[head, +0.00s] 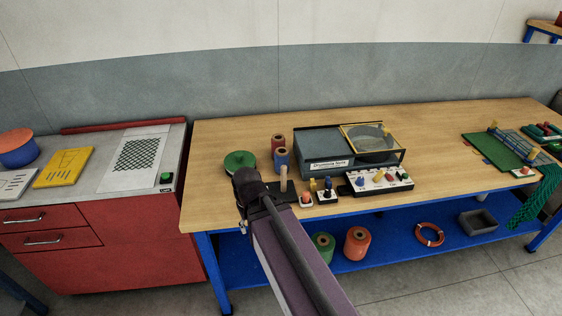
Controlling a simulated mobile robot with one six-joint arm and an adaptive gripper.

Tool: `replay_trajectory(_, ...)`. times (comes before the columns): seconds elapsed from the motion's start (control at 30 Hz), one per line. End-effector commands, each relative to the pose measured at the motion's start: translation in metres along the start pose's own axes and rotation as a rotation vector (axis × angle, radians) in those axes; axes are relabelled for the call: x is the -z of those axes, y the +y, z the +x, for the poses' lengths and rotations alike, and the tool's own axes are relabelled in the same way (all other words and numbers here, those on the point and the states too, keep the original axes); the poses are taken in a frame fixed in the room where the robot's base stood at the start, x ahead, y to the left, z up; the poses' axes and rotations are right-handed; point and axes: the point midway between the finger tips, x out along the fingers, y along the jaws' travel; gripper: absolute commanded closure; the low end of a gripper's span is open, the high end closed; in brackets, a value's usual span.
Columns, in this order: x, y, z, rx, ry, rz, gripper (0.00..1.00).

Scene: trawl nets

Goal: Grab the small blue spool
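A small blue spool (282,162) with a brown core stands upright on the wooden workbench (230,137). A red spool (278,141) stands just behind it. My arm rises from the bottom of the head view, and its dark upper end is left of and in front of the blue spool, over the bench's front edge. The blue spool stays mostly visible beyond my arm. My gripper's fingers cannot be made out, and nothing is seen holding the spool.
A green round reel (239,161) is left of the spool, and a grey machine (324,143) is close on its right. A wooden peg (283,178) on a black base stands in front. Control boxes (378,180) line the front edge. The back-left bench top is clear.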

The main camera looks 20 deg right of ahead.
Motion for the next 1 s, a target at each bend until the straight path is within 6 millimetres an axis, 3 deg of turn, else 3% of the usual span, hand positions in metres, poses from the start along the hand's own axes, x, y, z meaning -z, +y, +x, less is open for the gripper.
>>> replay_trajectory(0.1,0.000,0.000,0.000,0.000,0.000,0.000,0.40)
replay_trajectory(0.23,0.001,0.001,0.000,-0.006,0.001,0.007,0.01)
replay_trajectory(0.37,0.008,0.005,0.002,-0.037,0.007,0.044,0.00)
replay_trajectory(0.57,0.034,0.022,0.005,-0.160,0.042,0.186,0.00)
replay_trajectory(0.77,0.076,0.051,0.003,-0.355,0.151,0.431,0.00)
replay_trajectory(1.0,0.132,0.082,-0.014,-0.574,0.390,0.735,0.00)
